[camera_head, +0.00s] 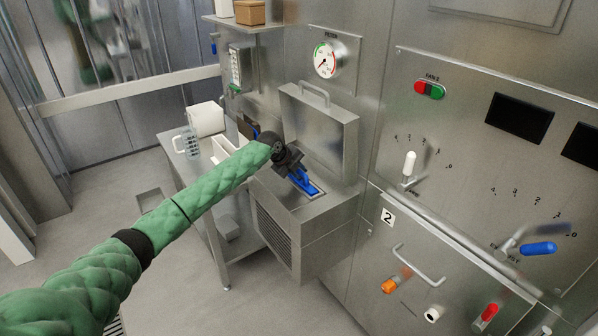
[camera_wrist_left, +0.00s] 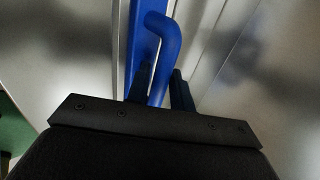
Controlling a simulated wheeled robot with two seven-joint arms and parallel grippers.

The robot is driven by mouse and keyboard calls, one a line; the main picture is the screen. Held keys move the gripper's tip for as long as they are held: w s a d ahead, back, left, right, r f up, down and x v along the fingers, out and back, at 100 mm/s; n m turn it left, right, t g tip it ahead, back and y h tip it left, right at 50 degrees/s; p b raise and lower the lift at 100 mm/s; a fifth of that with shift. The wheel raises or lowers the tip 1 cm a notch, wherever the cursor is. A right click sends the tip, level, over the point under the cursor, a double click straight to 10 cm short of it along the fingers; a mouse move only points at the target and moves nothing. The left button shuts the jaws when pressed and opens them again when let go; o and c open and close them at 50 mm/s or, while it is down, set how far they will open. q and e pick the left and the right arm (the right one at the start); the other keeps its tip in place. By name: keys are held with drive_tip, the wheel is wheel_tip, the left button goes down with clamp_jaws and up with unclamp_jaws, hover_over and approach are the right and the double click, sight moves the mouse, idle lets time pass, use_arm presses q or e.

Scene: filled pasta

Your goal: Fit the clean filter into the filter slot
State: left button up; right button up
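A blue filter (camera_head: 308,187) is at the narrow slot in the top of the metal housing (camera_head: 283,207), under its raised lid. Only its blue top and handle show, so I cannot tell how deep it sits or whether its surface is clean. My left gripper (camera_head: 293,171) is over it in the head view, coming from the left. In the left wrist view, the bent blue handle (camera_wrist_left: 160,55) passes between the two dark fingers of my left gripper (camera_wrist_left: 161,88), which are close on both sides. My right gripper is not in view.
The open lid (camera_head: 325,135) stands upright behind the housing. A side table with a clear jug (camera_head: 189,143) and a white container (camera_head: 206,118) is to the left. The control panel with levers and a blue handle (camera_head: 538,248) is to the right. Floor is free at left.

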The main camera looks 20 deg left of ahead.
use_arm(q)
drive_tip(key=shift+o, duration=0.3)
drive_tip(key=shift+p+v, duration=0.95)
drive_tip(key=shift+v, duration=0.7)
drive_tip(key=shift+p+v, duration=0.8)
drive_tip(key=shift+v, duration=0.9)
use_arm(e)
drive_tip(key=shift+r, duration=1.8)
use_arm(q)
drive_tip(key=shift+a, duration=0.15)
drive_tip(key=b+v, duration=0.2)
drive_tip(key=v, duration=0.5)
drive_tip(key=shift+s+r+b, duration=0.15)
drive_tip(key=shift+r+b, duration=0.2)
drive_tip(key=shift+b, duration=0.05)
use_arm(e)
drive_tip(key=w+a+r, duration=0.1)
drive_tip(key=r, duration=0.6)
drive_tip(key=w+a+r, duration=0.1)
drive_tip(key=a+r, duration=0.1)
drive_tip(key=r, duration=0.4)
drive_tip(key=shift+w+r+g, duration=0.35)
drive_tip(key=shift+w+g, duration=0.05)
